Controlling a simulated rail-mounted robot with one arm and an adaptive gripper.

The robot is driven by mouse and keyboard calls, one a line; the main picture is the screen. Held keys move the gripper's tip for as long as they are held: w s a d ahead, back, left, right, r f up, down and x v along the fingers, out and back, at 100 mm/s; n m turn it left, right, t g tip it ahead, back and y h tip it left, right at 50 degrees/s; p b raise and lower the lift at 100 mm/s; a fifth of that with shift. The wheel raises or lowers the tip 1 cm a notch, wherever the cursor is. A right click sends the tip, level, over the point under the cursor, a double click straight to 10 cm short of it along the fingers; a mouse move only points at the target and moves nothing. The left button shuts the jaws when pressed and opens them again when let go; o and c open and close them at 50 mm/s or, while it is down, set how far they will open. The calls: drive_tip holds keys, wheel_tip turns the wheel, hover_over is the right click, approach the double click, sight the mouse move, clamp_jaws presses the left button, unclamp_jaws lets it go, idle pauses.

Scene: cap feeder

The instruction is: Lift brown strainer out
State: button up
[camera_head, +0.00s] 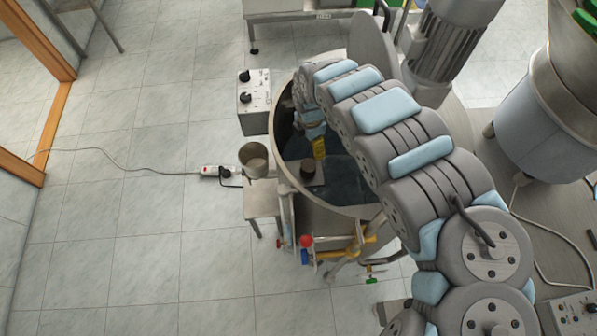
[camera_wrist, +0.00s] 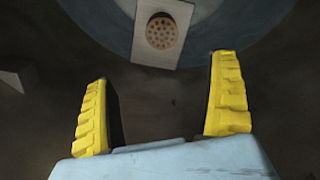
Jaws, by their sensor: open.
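The brown strainer (camera_head: 308,168) stands inside the large round metal tub (camera_head: 353,208), on a pale flat plate. In the wrist view the strainer (camera_wrist: 161,31) shows as a small round brown face with several holes, on the grey plate (camera_wrist: 178,58). My gripper (camera_head: 319,148) reaches down into the tub, close to the strainer but apart from it. In the wrist view my gripper's yellow fingers (camera_wrist: 162,85) are wide apart with nothing between them. The strainer lies ahead of the fingertips, near the top of the picture. My arm hides the tub's right side.
A metal cup (camera_head: 253,160) stands on a small stand at the tub's left. A grey control box (camera_head: 254,102) is behind it. Valves with red and blue knobs (camera_head: 306,241) are at the tub's front. A motor (camera_head: 440,50) stands behind my arm. The tiled floor at left is mostly clear.

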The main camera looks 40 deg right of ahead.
sight(308, 165)
drive_tip(key=shift+n, duration=0.6)
wheel_tip(308, 165, down, 13)
drive_tip(key=b, duration=0.4)
drive_tip(key=shift+s, duration=0.1)
drive_tip(key=shift+a+f+b, duration=0.2)
drive_tip(key=shift+f+b, duration=0.55)
drive_tip(key=shift+f, duration=1.9)
drive_tip(key=shift+c, duration=0.2)
drive_tip(key=c, duration=1.3)
